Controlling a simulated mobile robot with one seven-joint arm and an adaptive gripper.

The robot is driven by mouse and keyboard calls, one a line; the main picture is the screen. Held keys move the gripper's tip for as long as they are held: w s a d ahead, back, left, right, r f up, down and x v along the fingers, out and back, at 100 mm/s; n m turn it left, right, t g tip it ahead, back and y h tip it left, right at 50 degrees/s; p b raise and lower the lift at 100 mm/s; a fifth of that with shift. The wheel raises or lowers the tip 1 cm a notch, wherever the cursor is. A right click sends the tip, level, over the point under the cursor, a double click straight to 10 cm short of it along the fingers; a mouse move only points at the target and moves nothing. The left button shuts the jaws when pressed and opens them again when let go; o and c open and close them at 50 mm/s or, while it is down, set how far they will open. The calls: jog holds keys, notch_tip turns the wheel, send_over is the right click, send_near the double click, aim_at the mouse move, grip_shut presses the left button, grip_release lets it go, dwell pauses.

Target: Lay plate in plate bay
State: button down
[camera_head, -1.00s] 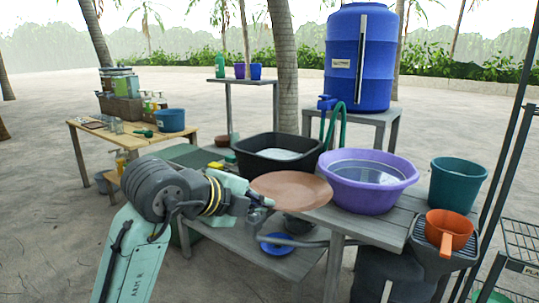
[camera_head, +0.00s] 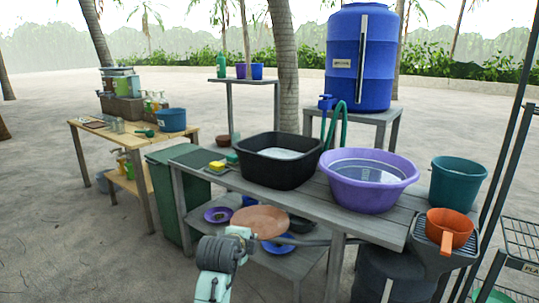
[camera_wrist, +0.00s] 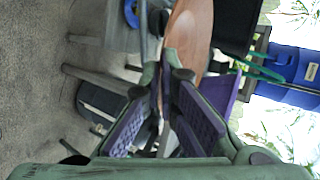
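A round terracotta-brown plate (camera_head: 262,220) is in front of the bench, below its top edge, roughly level in the head view. My gripper (camera_head: 243,234) is shut on its near rim. The wrist view shows the plate (camera_wrist: 190,32) between and beyond the fingertips (camera_wrist: 168,62), which pinch its edge. A black wire rack (camera_head: 520,250) at the right edge carries a partly cut-off label beginning "PLA"; I cannot tell whether it is the plate bay. Its lower part is out of view.
The bench (camera_head: 325,200) bears a black tub (camera_head: 280,175) and a purple basin (camera_head: 345,195). Its lower shelf (camera_head: 290,265) holds a purple dish (camera_head: 218,215) and a blue dish (camera_head: 284,245). An orange dipper (camera_head: 447,228) and teal bucket (camera_head: 458,185) stand at right.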

jog(key=s+d+f, duration=0.2)
jog(key=s+f, duration=0.2)
jog(key=f, duration=1)
jog(key=s+d+f+n+y, duration=0.1)
jog(key=s+f, duration=0.4)
jog(key=f, duration=1)
jog(key=s+d+f+n+y, duration=0.1)
jog(key=s+d+f, duration=0.2)
jog(key=f, duration=1.1)
jog(key=shift+s+d+f, duration=0.15)
jog(key=shift+s+f, duration=0.05)
jog(key=shift+s, duration=0.85)
